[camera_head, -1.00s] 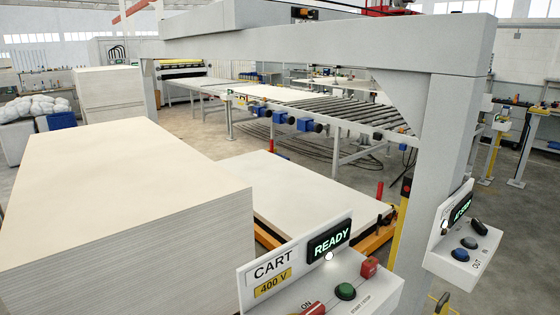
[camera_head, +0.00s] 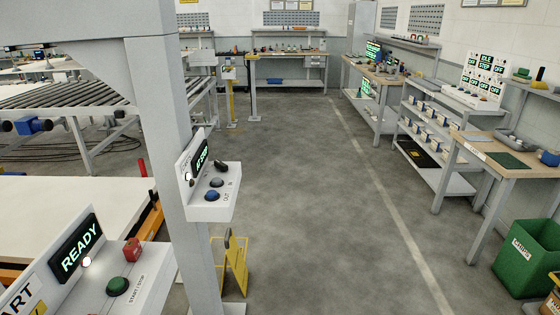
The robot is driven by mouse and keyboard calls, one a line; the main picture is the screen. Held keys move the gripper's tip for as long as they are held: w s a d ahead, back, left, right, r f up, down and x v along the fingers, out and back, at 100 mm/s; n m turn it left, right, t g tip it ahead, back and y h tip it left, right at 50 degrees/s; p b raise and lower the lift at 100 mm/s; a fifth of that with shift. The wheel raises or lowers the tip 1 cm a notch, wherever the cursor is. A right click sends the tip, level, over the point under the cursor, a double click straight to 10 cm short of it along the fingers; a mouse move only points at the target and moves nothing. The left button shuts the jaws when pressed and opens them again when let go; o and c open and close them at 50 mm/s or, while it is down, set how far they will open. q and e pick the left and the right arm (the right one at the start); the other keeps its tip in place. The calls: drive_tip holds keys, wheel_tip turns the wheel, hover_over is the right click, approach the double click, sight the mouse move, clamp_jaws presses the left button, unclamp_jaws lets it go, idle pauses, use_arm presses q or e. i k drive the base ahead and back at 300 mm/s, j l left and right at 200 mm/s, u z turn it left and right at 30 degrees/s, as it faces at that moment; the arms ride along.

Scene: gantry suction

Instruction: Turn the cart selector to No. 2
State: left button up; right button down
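The cart panel (camera_head: 150,262) is at the lower left and partly cut off by the frame edge. Its screen (camera_head: 77,248) reads READY, with a lit white lamp below. A green button (camera_head: 117,286) marked START / STOP and a small red block-shaped control (camera_head: 132,249) sit on its sloped face. No cart selector can be made out in the visible part. Neither of my grippers is in view.
A second control box (camera_head: 213,205) with a black knob and blue buttons is on the grey gantry post (camera_head: 163,130). A yellow floor stand (camera_head: 235,266) is beside the post. The aisle floor (camera_head: 320,200) is clear. Shelves and workbenches (camera_head: 500,150) line the right, with a green bin (camera_head: 528,258).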

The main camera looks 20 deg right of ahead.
sight(219, 164)
drive_tip(key=z, duration=0.1)
drive_tip(key=u, duration=0.95)
drive_tip(key=i+l+u, duration=0.2)
drive_tip(key=l+u, duration=0.25)
drive_tip(key=l, duration=0.25)
drive_tip(key=i+l+u, duration=0.1)
drive_tip(key=l+u, duration=0.35)
drive_tip(key=l, duration=0.3)
drive_tip(key=l+u, duration=0.5)
drive_tip(key=l, duration=0.75)
drive_tip(key=k+l, duration=0.15)
drive_tip(key=l, duration=0.3)
drive_tip(key=l+u, duration=0.1)
drive_tip(key=l, duration=0.4)
drive_tip(key=k+l, duration=0.15)
drive_tip(key=l, duration=0.35)
drive_tip(key=k+l, duration=0.1)
drive_tip(key=l, duration=0.35)
drive_tip(key=l+u, duration=0.1)
drive_tip(key=l, duration=0.4)
drive_tip(key=k+l, duration=0.15)
drive_tip(key=l, duration=0.3)
